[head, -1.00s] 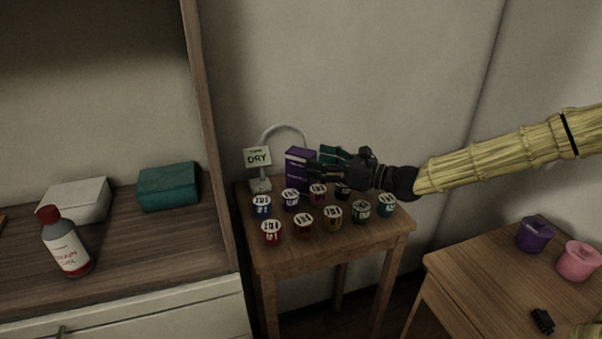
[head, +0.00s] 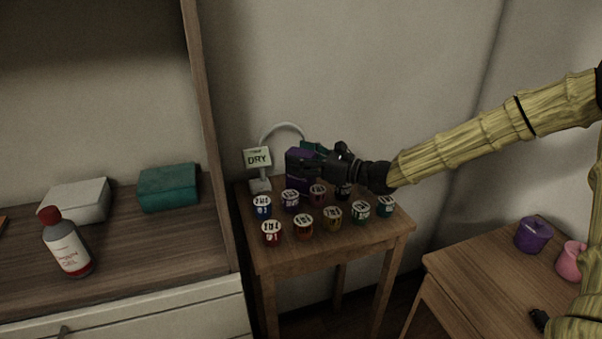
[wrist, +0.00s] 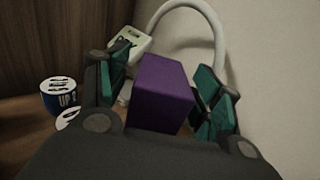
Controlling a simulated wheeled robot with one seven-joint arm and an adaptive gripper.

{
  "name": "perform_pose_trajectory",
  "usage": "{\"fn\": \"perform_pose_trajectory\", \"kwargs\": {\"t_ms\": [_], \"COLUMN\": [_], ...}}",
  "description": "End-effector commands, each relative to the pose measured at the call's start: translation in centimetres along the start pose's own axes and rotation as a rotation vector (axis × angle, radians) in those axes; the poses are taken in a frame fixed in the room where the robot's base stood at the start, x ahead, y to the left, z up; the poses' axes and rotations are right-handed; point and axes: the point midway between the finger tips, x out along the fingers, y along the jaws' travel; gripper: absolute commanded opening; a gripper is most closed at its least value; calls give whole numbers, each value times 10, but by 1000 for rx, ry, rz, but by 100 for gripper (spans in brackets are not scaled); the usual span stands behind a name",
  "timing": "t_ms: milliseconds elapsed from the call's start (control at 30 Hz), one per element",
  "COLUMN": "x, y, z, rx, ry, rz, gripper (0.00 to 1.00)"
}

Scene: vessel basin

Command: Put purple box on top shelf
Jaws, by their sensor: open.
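The purple box (head: 297,179) stands upright at the back of the small wooden table, partly hidden behind my gripper (head: 312,163) in the head view. In the wrist view the purple box (wrist: 163,88) sits between the two teal-padded fingers of my gripper (wrist: 160,92). The fingers are apart, one on each side of the box. Whether either finger touches it I cannot tell. A wooden shelf unit (head: 208,140) is at the left; its top shelf is not clearly in view.
Several labelled cups (head: 303,224) stand on the small table (head: 345,250) in front of the box. A lamp-like stand with a DRY sign (head: 257,157) is left of the box. A bottle (head: 67,245), a teal box (head: 168,188) and a white box (head: 76,201) occupy the left surface.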

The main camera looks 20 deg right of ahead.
Motion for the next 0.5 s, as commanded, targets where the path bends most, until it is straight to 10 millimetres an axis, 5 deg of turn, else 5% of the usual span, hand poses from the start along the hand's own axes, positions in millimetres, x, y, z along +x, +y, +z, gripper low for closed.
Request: {"fn": "perform_pose_trajectory", "kwargs": {"t_ms": [133, 400, 500], "x": [0, 0, 0], "y": [0, 0, 0], "z": [0, 0, 0], "rx": [0, 0, 0], "ry": [0, 0, -1], "rz": [0, 0, 0], "gripper": [65, 16, 7]}}
